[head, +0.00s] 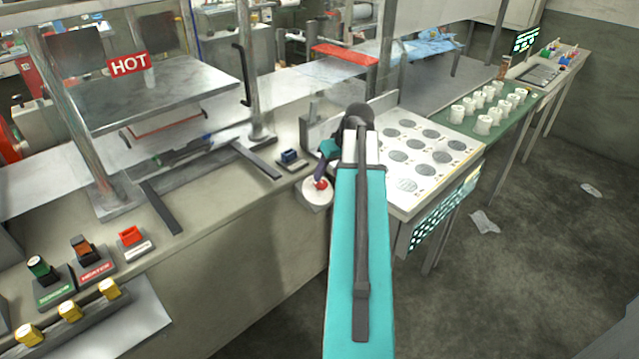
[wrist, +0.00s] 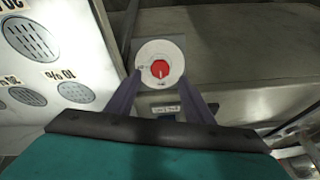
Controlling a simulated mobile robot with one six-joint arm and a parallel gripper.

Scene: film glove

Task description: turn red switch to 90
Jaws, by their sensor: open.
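The red switch is a small round red knob (head: 321,184) at the centre of a white dial (head: 313,194) on the front of the machine bench. In the wrist view the red knob (wrist: 160,69) sits on the white dial (wrist: 147,58), whose small printed marks I cannot read. A pale line shows on the knob, running roughly up and down in that view. My gripper (head: 320,174) is at the dial in the head view. In the wrist view my gripper (wrist: 162,88) is open, its purple fingers apart on either side of the knob. Whether they touch it I cannot tell.
A white panel with round grilles (head: 420,150) stands right of the dial. A blue switch (head: 289,157) sits on the bench to the left. A HOT-labelled plate (head: 165,90) stands above.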

